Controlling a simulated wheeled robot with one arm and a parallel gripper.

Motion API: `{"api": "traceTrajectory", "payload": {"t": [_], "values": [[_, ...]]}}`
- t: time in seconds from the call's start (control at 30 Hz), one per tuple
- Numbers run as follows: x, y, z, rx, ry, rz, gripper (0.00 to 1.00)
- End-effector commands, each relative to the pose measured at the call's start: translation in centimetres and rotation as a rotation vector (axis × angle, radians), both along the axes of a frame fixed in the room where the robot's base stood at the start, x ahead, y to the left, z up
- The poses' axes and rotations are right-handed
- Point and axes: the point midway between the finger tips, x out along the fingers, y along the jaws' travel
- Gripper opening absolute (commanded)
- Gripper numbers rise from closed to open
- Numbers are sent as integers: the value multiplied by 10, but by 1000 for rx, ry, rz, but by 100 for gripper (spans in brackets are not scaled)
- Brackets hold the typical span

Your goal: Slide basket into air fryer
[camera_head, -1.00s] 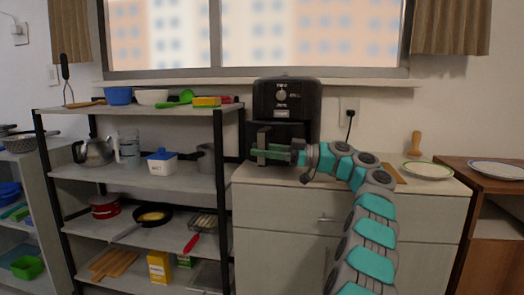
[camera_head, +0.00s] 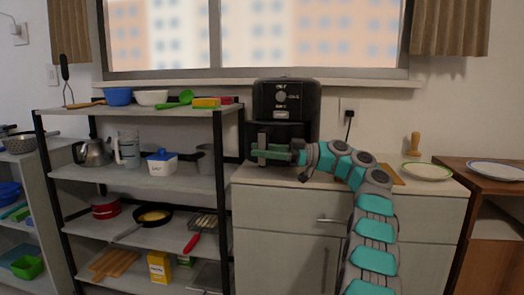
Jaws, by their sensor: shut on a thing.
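The black air fryer (camera_head: 286,100) stands on the counter against the wall, its dial facing me. Its basket (camera_head: 258,136) shows as a dark piece at the lower front, largely hidden behind my gripper. My gripper (camera_head: 272,152) reaches in from the right at the front of the fryer and is shut on the basket, around its handle area. How far the basket sits inside the fryer is hard to tell from this view.
The counter (camera_head: 285,178) is pale with drawers below. A metal shelf rack (camera_head: 140,178) with kitchenware stands close on the left. A cutting board, a plate (camera_head: 428,171) and a wooden pestle (camera_head: 415,145) lie to the right. A plugged cord (camera_head: 349,125) hangs behind.

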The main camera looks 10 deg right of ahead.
Motion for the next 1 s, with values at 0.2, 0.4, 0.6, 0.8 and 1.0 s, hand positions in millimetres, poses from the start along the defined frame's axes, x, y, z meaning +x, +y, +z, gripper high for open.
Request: {"api": "traceTrajectory", "payload": {"t": [0.2,0.4,0.6,0.8,1.0], "values": [[4,2,-19,-5,19,4,0],[5,3,-23,-4,28,7,0],[5,3,-26,-4,33,9,0],[6,2,-21,-3,38,9,0],[6,5,-16,-7,25,-13,0]]}}
